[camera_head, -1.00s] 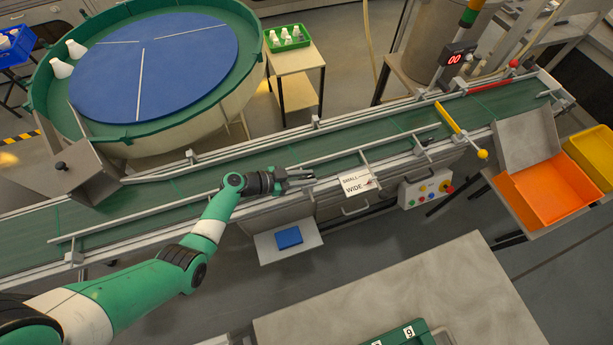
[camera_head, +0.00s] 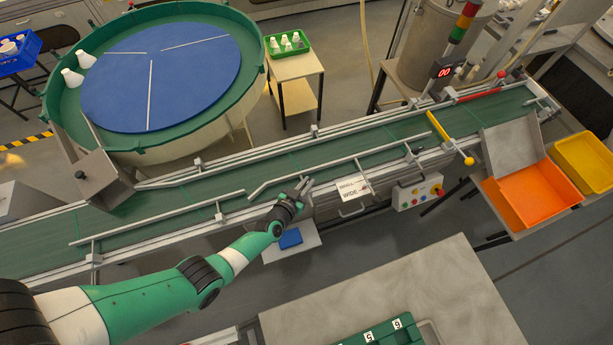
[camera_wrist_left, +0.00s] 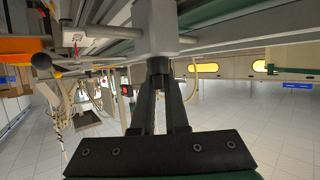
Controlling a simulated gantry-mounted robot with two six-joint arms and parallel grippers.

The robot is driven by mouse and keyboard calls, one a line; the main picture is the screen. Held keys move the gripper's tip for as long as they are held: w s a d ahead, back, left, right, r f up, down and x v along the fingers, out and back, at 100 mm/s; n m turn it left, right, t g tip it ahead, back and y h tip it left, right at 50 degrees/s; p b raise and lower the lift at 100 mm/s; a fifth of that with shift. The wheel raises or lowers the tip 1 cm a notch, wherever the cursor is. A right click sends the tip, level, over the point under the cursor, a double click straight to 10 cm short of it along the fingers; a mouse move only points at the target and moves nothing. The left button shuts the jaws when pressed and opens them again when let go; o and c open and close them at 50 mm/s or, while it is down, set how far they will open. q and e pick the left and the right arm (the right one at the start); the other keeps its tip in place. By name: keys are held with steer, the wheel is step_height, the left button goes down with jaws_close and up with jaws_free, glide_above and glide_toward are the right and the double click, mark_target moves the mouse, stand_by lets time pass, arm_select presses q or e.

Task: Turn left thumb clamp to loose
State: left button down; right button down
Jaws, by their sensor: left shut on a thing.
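My left gripper (camera_head: 308,184) is at the near side of the green conveyor (camera_head: 200,190), just left of the white SMALL/WIDE sign (camera_head: 353,188). In the left wrist view its two dark fingers (camera_wrist_left: 159,66) close together against the underside of a grey block (camera_wrist_left: 157,28) on the rail side. They are shut on the left thumb clamp, which is mostly hidden by the fingertips, so its turn position cannot be told. The near guide rail (camera_head: 340,164) runs above the belt beyond the gripper. My right gripper is not in view.
A blue-topped turntable (camera_head: 190,85) stands behind the conveyor. A control box (camera_head: 418,192) with buttons hangs right of the sign. A blue item (camera_head: 290,239) lies on a shelf below my left arm. An orange bin (camera_head: 525,195) stands right. A grey table (camera_head: 400,290) is in front.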

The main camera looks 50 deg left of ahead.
arm_select(q)
steer(key=shift+d+r+n+y+p, duration=0.2)
steer(key=shift+n+y+p, duration=0.1)
steer(key=shift+n+y, duration=0.1)
steer(key=shift+w+f+n+g+y, duration=0.1)
steer(key=shift+f+n+g+y, duration=0.15)
steer(key=shift+n+y, duration=0.2)
steer(key=shift+f+n+g+y+b, duration=0.15)
steer(key=shift+n+g+y+b, duration=0.45)
steer(key=shift+n+y, duration=0.3)
steer(key=n+g+y+b, duration=0.2)
steer(key=b, duration=0.1)
steer(key=n+g+y+b, duration=0.2)
steer(key=n+b, duration=0.1)
steer(key=b, duration=0.1)
steer(key=shift+a+f+g+y, duration=0.15)
steer(key=shift+f+g+y, duration=0.05)
steer(key=shift+g+y, duration=0.05)
steer(key=shift+s+r+n+g+b, duration=0.15)
steer(key=shift+s+n+g+b, duration=0.15)
steer(key=shift+n+g+b, duration=0.6)
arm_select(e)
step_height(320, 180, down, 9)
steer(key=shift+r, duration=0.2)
